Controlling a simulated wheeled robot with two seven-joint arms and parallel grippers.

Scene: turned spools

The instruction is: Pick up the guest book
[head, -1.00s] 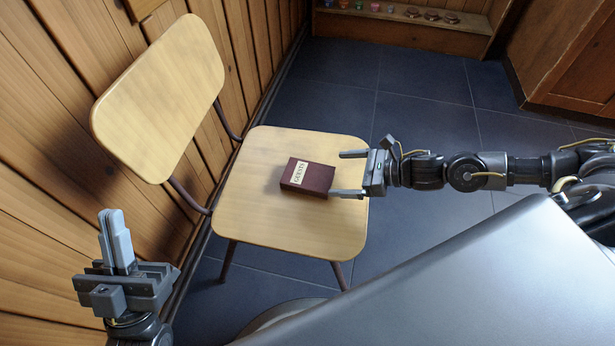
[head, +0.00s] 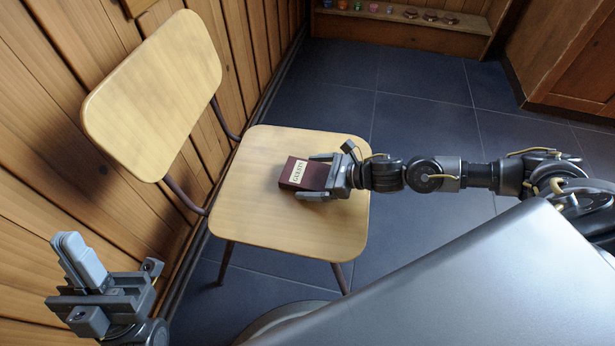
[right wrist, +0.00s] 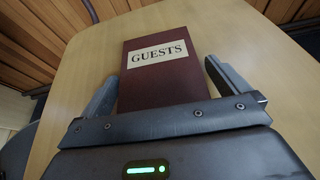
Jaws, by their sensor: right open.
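The guest book (head: 303,174) is a dark red block with a cream label reading GUESTS. It lies on the seat of a wooden chair (head: 250,220). In the right wrist view the guest book (right wrist: 165,82) sits between the fingers of my right gripper (right wrist: 168,88), with a gap to the finger on each side. In the head view my right gripper (head: 311,176) is open around the book from the right. The near end of the book is hidden by the gripper's palm. My left gripper (head: 80,262) is at the lower left, empty, its fingers together.
The chair's backrest (head: 155,95) rises at the left, beside the wood-panelled wall (head: 50,150). A low wooden shelf (head: 400,28) with small coloured items stands at the back. The dark tiled floor (head: 420,110) behind the chair is clear.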

